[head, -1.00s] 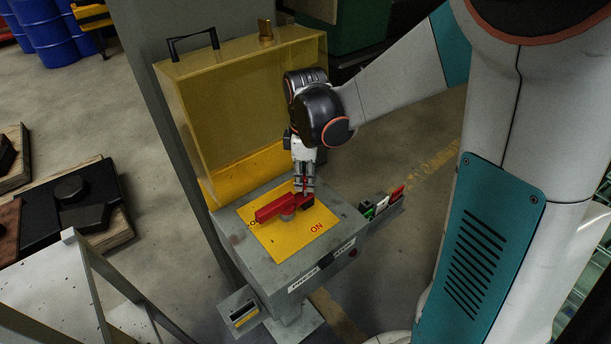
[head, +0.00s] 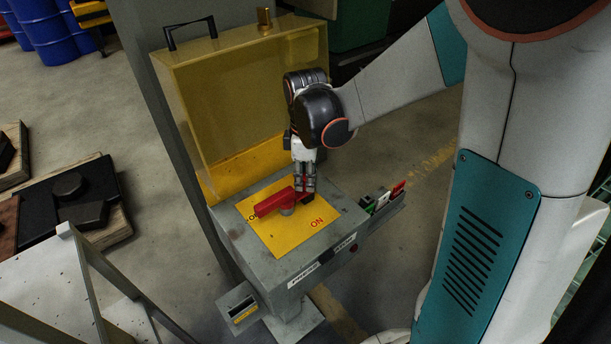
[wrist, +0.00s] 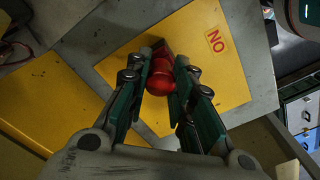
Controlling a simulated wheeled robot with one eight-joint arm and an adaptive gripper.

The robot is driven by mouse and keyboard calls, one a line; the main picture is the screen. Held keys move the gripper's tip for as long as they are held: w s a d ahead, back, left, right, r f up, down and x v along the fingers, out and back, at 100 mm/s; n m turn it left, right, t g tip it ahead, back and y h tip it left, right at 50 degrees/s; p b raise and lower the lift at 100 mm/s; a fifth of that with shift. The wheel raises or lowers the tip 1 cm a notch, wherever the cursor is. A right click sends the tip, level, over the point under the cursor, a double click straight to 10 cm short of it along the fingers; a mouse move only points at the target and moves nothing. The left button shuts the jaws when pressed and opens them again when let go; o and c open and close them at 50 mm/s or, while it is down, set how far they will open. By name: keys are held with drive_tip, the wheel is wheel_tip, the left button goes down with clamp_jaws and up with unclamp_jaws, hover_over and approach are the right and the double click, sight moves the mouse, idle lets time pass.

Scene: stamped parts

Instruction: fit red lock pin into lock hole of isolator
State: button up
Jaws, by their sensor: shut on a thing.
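The isolator is a grey box with a yellow plate (head: 318,234) on top and a red handle (head: 274,202) lying across it. In the wrist view my gripper (wrist: 160,95) is shut on the red lock pin (wrist: 160,78), whose rounded red head shows between the fingers. The pin points down at the handle end. The lock hole is hidden beneath the pin and fingers, so I cannot tell how deep the pin sits.
A raised yellow transparent cover (head: 240,95) stands behind the plate. A side rack (head: 385,203) with small coloured items hangs at the right of the box. A small grey tray (head: 240,312) sits low at the front left. The plate's front right is clear.

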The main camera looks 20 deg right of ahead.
drive_tip(key=shift+f, duration=0.35)
drive_tip(key=o, duration=1.1)
drive_tip(key=shift+c, duration=0.2)
wheel_tip(320, 180, up, 12)
drive_tip(key=shift+s, duration=0.15)
drive_tip(key=s+f+m+t+b, duration=0.4)
drive_tip(key=s+m+t+b, duration=0.2)
drive_tip(key=s+m, duration=0.6)
drive_tip(key=s+t, duration=0.1)
drive_tip(key=s, duration=0.1)
drive_tip(key=shift+s+f+m, duration=0.15)
drive_tip(key=shift+s+m, duration=0.15)
drive_tip(key=shift+s, duration=0.05)
